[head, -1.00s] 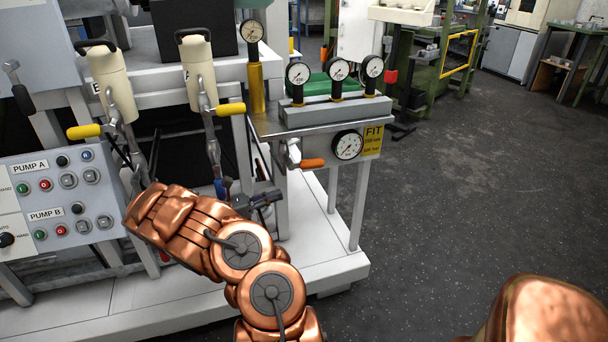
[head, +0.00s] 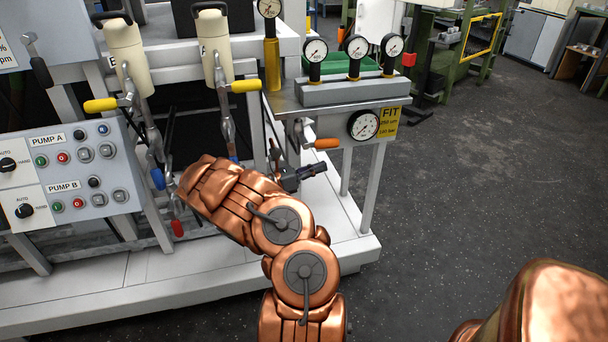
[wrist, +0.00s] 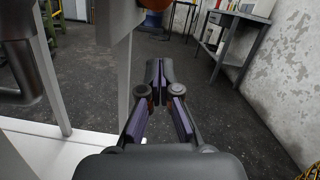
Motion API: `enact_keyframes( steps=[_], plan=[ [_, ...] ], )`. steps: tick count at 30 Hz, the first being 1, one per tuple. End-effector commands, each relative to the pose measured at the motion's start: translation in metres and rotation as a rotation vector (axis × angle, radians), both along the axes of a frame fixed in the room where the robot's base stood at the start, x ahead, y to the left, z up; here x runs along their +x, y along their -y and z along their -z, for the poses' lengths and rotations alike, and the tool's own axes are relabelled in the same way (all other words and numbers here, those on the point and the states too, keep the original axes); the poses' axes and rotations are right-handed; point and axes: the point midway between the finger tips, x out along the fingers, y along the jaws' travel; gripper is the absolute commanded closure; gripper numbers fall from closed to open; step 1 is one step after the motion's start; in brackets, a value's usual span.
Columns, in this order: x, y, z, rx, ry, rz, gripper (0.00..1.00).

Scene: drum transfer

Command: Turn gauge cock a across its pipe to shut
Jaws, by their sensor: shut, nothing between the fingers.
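The only cock beside a gauge that I make out has an orange lever (head: 326,143). It sits under the front edge of the gauge shelf, left of a round dial (head: 363,125), and no letter is readable on it. Its lever points right, roughly level, from a pale body (head: 305,132); the pipe's run is unclear. My gripper (head: 312,170) is just below the lever, apart from it in the head view, shut and empty. The wrist view shows its dark fingers (wrist: 159,82) together, with a rounded orange-brown end at the top edge, probably the lever's tip.
Two cream pump units with yellow handles (head: 245,86) and a control panel (head: 75,170) are at left. Open floor (head: 470,190) lies right.

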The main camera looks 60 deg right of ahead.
Motion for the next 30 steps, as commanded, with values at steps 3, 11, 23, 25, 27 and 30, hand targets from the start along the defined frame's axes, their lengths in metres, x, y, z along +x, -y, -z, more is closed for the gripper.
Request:
enact_keyframes(
  steps=[3,11,23,25,27,30],
  plan=[
    [0.002,0.003,-0.016,-0.005,0.002,-0.001,1.0],
    [0.003,0.007,-0.035,-0.002,0.003,0.001,1.0],
    [0.004,0.007,-0.039,0.001,0.002,0.0,1.0],
    [0.004,0.007,-0.039,0.0,0.001,0.0,1.0],
    [0.003,0.008,-0.039,0.0,0.002,0.002,1.0],
    [-0.002,0.011,-0.041,0.0,0.001,0.011,1.0]
  ],
)
